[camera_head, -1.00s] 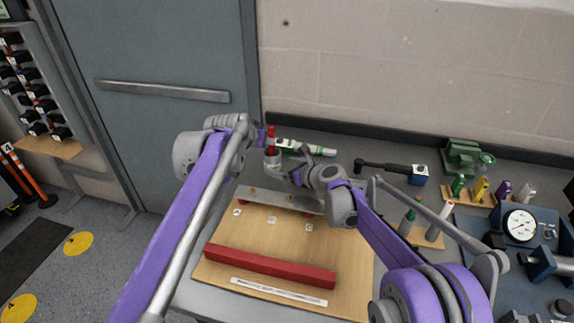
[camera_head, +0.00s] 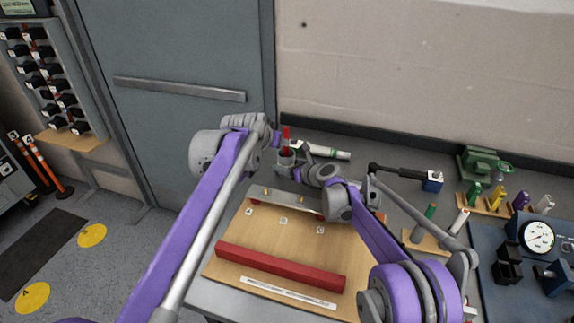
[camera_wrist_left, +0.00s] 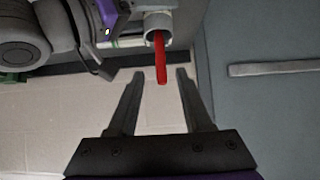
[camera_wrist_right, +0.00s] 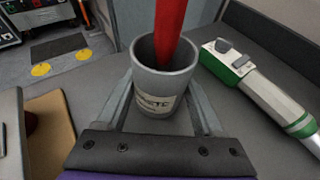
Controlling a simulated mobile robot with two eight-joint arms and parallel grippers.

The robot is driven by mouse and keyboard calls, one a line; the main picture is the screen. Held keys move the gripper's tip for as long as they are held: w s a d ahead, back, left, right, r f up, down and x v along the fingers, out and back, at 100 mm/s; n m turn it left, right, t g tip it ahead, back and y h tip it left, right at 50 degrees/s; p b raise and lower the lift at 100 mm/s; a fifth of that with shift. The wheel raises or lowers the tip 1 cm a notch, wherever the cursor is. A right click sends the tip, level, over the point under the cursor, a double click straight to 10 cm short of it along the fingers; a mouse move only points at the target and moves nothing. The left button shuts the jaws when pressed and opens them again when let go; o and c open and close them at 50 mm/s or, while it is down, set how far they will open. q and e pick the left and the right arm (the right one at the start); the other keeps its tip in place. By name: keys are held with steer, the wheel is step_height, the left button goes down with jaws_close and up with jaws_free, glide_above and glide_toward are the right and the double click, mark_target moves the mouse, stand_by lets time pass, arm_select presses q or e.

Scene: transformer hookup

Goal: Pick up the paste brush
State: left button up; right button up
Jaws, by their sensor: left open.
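The paste brush (camera_head: 286,132) is red and stands upright in a small grey cup (camera_head: 285,159) at the back of the bench. My left gripper (camera_wrist_left: 160,75) is open; in the left wrist view the red brush handle (camera_wrist_left: 160,60) points into the gap between its fingers, touching neither. The right wrist view shows the cup (camera_wrist_right: 160,95) with a pale label, only partly readable, and the brush (camera_wrist_right: 169,30) rising from it. My right gripper (camera_wrist_right: 163,105) has a finger along each side of the cup and appears shut on it. The brush's lower end is hidden inside the cup.
A green-and-white tool (camera_head: 325,151) lies right of the cup. A wooden board (camera_head: 230,240) with a red bar (camera_head: 280,266) lies in front. A black-handled tool (camera_head: 400,172) and a gauge (camera_head: 538,236) are farther right. A grey door (camera_head: 175,130) stands behind on the left.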

mark_target(286, 130)
jaws_close()
arm_select(q)
steer(key=shift+o, duration=0.6)
steer(key=shift+s+d+r+n+t+y, duration=0.9)
steer(key=shift+s+d+n+t+y, duration=0.2)
steer(key=shift+d+n+t+y, duration=0.9)
steer(key=shift+n, duration=0.3)
steer(key=x, duration=1.2)
steer(key=shift+a+r, duration=0.15)
steer(key=shift+a, duration=0.1)
